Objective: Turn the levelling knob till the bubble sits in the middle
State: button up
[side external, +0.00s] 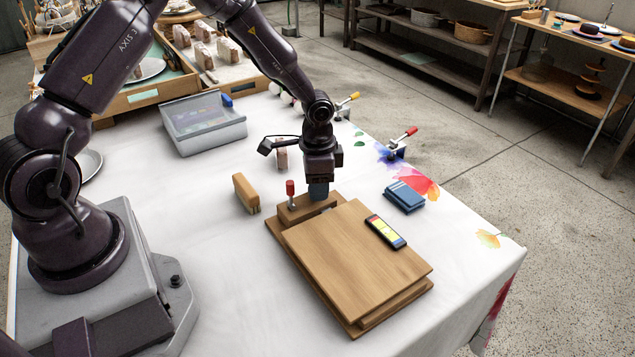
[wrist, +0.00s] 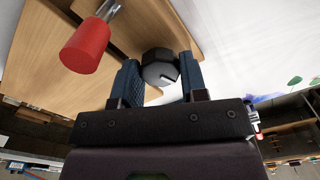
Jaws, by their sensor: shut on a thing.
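The levelling knob (wrist: 157,66), dark with a light grey slotted face, sits between the two blue fingers of my gripper (wrist: 160,84) in the wrist view. My gripper is shut on it. In the side view my gripper (side external: 318,190) points down at the far edge of the wooden board stack, where the fingers hide the knob.
A red-handled clamp (side external: 291,189) stands just left of my gripper; its red handle is close in the wrist view (wrist: 86,45). A grey case (side external: 203,126) stands farther back. The front-left tablecloth is clear.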

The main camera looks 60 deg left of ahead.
jog(key=o, duration=0.9)
jog(key=shift+r, duration=0.1)
notch_tip(320, 180, up, 13)
jog(key=shift+f, duration=0.1)
